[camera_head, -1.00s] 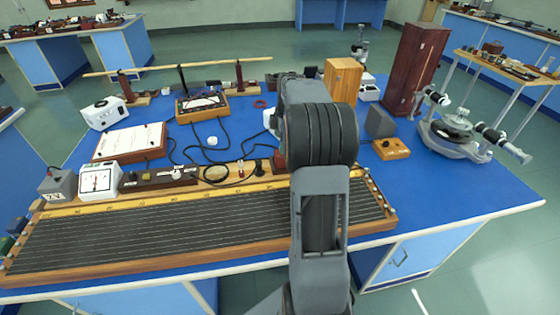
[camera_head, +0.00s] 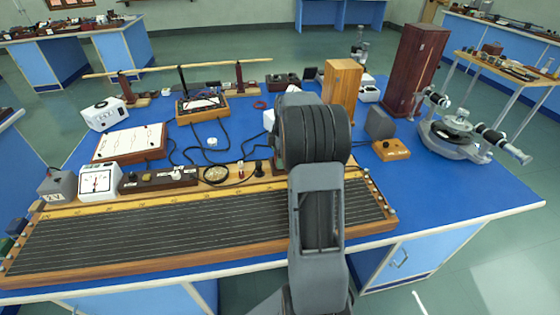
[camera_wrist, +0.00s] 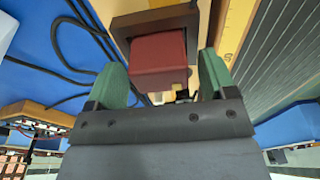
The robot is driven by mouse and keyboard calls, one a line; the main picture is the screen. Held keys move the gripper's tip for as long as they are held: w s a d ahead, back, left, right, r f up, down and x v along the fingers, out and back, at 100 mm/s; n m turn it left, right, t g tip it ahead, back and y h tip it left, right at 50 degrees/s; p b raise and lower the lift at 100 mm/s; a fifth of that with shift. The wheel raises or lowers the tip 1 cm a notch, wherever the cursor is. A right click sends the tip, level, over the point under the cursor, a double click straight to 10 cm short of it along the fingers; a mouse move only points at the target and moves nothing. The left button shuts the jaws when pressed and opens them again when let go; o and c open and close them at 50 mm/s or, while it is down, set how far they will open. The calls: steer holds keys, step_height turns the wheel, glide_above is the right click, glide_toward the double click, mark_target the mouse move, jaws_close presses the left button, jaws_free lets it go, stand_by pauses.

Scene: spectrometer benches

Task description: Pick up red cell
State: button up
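The red cell (camera_wrist: 158,56) is a dull red block in the upper middle of the wrist view, with a brown frame-like piece (camera_wrist: 150,22) at its far end. My gripper (camera_wrist: 162,64) has two green fingers, one to the left and one to the right of the cell. The fingers are open, with a visible gap on the right side; the left finger is close to the cell, and I cannot tell whether it touches. In the head view my arm hides the gripper and most or all of the cell.
A long wired board (camera_head: 190,231) lies along the bench front. Black cables (camera_wrist: 62,62) lie left of the gripper. A wooden box (camera_head: 342,82), a dark red cabinet (camera_head: 415,70) and a spectrometer (camera_head: 455,137) stand to the right. The blue bench top (camera_head: 430,196) is clear at right.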

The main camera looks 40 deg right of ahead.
steer(key=c, duration=0.9)
steer(key=shift+r, duration=0.15)
steer(key=shift+r, duration=0.55)
step_height(320, 180, up, 2)
steer(key=shift+w+d+r, duration=0.1)
steer(key=w+d+r+p, duration=0.2)
steer(key=w+r, duration=0.1)
steer(key=w+d+r+p, duration=0.3)
steer(key=w, duration=0.1)
steer(key=w+d+r+p, duration=0.2)
steer(key=w+r, duration=0.1)
steer(key=w, duration=0.1)
steer(key=shift+d+r+p, duration=0.25)
steer(key=shift+d+p, duration=0.05)
steer(key=shift+d, duration=0.1)
steer(key=shift+r+p, duration=0.15)
steer(key=shift+p, duration=0.2)
